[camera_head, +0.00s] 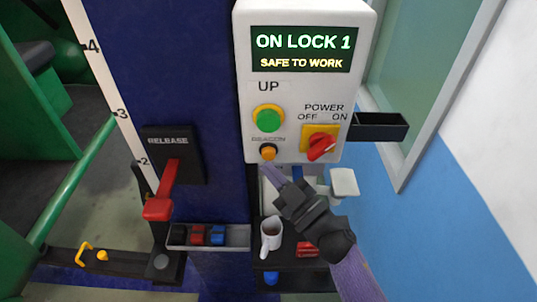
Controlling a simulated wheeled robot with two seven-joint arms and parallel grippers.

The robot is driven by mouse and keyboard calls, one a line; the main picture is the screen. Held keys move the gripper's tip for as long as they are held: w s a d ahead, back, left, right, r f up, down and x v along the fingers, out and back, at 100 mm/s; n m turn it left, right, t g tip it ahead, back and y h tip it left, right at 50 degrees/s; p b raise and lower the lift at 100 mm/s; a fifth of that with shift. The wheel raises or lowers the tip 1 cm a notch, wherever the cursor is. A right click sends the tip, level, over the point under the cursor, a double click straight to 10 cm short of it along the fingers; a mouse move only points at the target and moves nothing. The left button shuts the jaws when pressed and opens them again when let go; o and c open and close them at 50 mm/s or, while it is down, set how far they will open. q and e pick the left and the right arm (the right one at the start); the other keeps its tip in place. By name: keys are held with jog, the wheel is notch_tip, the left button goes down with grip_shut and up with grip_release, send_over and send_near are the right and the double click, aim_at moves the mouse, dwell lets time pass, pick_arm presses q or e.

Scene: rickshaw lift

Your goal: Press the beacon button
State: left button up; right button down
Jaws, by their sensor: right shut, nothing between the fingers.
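The orange beacon button (268,152) sits in a dark ring at the lower left of the white control box (293,85), under the label BEACON. My right gripper (269,171) comes up from the lower right, shut and empty. Its fingertips are just below the beacon button in the picture; I cannot tell whether they touch it. The button's face is in plain view. The display (302,49) reads ON LOCK 1, SAFE TO WORK. My left gripper is not in view.
The green UP button (268,120) and red power switch (321,147), near ON, are on the same box. A red release lever (164,188) is at left. A mug (271,234) stands below the box. A black tray (379,127) juts out at right.

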jog(key=shift+w, duration=0.1)
dwell(0.7)
jog(key=shift+w, duration=0.3)
jog(key=shift+w+b, duration=0.3)
jog(key=shift+w, duration=0.15)
dwell(0.6)
dwell(0.4)
jog(key=shift+s+p, duration=0.55)
jog(key=shift+s, duration=0.3)
